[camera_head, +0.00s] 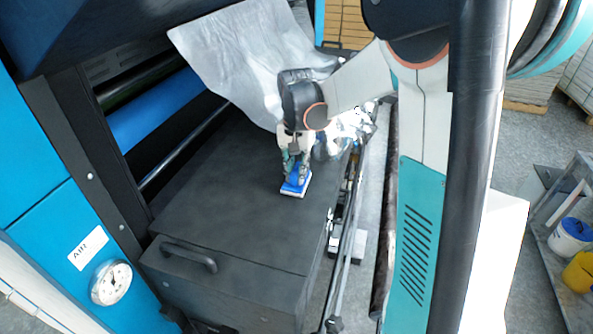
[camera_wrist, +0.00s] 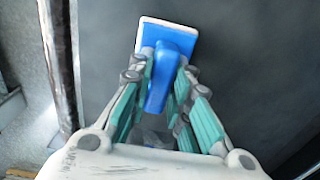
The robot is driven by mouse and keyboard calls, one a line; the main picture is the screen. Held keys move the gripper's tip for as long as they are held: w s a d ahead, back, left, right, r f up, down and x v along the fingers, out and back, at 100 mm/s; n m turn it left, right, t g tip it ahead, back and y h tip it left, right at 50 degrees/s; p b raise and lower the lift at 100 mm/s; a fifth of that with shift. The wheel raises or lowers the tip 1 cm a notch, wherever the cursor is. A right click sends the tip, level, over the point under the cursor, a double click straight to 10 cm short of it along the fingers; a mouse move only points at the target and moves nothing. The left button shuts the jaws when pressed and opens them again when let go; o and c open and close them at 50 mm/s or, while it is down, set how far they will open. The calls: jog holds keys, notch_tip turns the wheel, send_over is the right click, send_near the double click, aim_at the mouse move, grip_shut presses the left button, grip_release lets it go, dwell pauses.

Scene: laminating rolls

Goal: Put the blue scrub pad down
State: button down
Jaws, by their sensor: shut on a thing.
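The blue scrub pad (camera_head: 296,184) has a blue back with a blue handle and a white pad layer underneath. It is at the dark machine top (camera_head: 230,215), near its right edge; I cannot tell for sure whether its white underside touches the surface. My gripper (camera_head: 297,170) points down and is shut on the pad's handle. In the wrist view the scrub pad (camera_wrist: 168,40) shows beyond the fingers, with its handle between the teal-lined fingers of my gripper (camera_wrist: 160,85). The lower end of the handle is partly hidden by the fingers.
A grey sheet (camera_head: 240,55) hangs behind the dark top. Rollers, one of them blue (camera_head: 155,115), lie to the left. The dark top is clear around the pad. Buckets (camera_head: 572,236) stand far right.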

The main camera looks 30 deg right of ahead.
aim_at(297, 168)
jog(key=shift+s+f, duration=0.1)
jog(key=shift+f, duration=0.1)
jog(key=c, duration=1.5)
grip_release()
notch_tip(297, 168, up, 12)
jog(key=shift+r, duration=0.1)
